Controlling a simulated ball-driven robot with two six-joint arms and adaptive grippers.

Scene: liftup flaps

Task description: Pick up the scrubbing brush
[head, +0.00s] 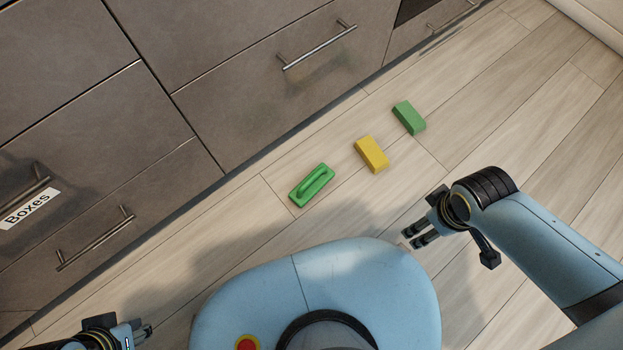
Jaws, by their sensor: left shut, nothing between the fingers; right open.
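The scrubbing brush looks to be the green block with a raised handle (312,186), lying on the floor in front of the cabinet. My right gripper (411,239) is open and empty, to the right of and below the brush in the head view, clearly apart from it. My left gripper (146,333) is shut and empty at the lower left edge, far from the brush and partly cut off by the frame.
A yellow block (371,154) and a plain green block (408,117) lie on the floor in a row with the brush. Grey cabinet drawers (240,90) with metal handles stand behind, one labelled "Boxes" (29,208). The wooden floor (520,110) at right is clear.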

